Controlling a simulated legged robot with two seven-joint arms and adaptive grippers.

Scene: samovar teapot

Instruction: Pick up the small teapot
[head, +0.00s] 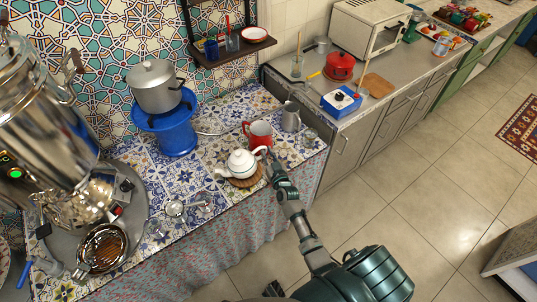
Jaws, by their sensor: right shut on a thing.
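The small white teapot (241,163) sits on or just over a round brown trivet (246,182) on the tiled counter, in the middle of the head view. It looks upright. My right gripper (268,156) reaches in from the lower right and is shut on the teapot's right side, at its handle. The fingers are small and dark here, so their exact hold is hard to see. I cannot tell whether the teapot touches the trivet. My left gripper is not in view.
A red mug (260,134) stands right behind the teapot, with a grey metal pitcher (291,116) to its right. A large samovar (40,110) fills the left. A blue stove with a pot (154,86) stands behind.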

